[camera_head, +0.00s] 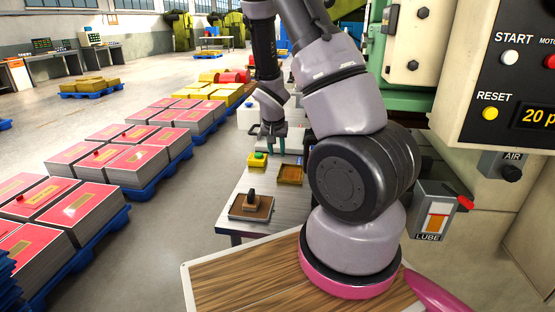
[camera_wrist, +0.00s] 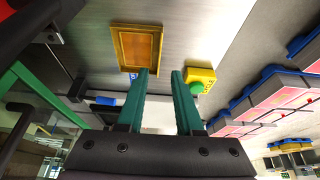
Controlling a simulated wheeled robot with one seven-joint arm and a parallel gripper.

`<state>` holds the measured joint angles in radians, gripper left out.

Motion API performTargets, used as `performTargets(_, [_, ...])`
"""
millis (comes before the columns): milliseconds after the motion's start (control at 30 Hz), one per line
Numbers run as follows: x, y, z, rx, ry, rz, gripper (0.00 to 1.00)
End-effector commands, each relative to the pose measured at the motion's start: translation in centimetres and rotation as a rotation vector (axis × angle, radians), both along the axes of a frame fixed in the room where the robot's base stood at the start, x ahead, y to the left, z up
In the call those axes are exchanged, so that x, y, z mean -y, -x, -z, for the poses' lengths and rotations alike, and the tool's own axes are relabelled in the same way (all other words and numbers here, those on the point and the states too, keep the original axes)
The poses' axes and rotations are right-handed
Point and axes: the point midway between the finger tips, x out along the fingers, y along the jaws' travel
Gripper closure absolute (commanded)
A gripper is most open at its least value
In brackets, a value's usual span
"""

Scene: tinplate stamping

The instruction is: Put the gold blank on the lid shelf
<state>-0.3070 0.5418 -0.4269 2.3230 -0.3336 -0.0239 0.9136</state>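My gripper (camera_head: 276,149) hangs over the far part of the grey bench (camera_head: 228,196), green fingers pointing down. In the wrist view my gripper (camera_wrist: 161,71) is open, with a clear gap and nothing seen between its fingers. A shallow gold-rimmed tray (camera_head: 290,184) with a brown-orange inside lies on the bench, nearer than the gripper; it also shows in the wrist view (camera_wrist: 122,47) just beyond the fingertips. I cannot tell whether its flat inside is the gold blank. I cannot make out the lid shelf for certain; my arm hides part of the bench.
A yellow box with a green button (camera_head: 258,160) stands beside the tray, close to the fingers. A brown pad with a black-handled block (camera_head: 250,206) lies at the bench's near end. The press control panel (camera_head: 510,75) stands at the right. Red-topped stacks (camera_head: 110,163) on blue pallets line the left floor.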

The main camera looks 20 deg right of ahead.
Motion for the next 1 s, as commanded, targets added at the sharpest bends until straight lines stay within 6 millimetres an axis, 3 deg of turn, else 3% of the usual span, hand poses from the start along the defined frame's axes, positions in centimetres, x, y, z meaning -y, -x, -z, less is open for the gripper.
performTargets(267, [-0.3, 0.4, -1.3, 0.001, -0.003, 0.001, 0.65])
performTargets(367, [-0.6, 0.5, -2.8, 0.013, -0.017, 0.003, 0.65])
performTargets(467, [-1.2, 1.0, -6.1, 0.035, -0.048, 0.009, 0.65])
performTargets(667, [-2.9, 3.9, -14.9, 0.085, -0.133, -0.008, 0.65])
performTargets(867, [-5.0, 8.7, -23.0, 0.143, -0.208, -0.071, 0.65])
performTargets(1000, [-6.8, 13.1, -27.7, 0.191, -0.247, -0.138, 0.65])
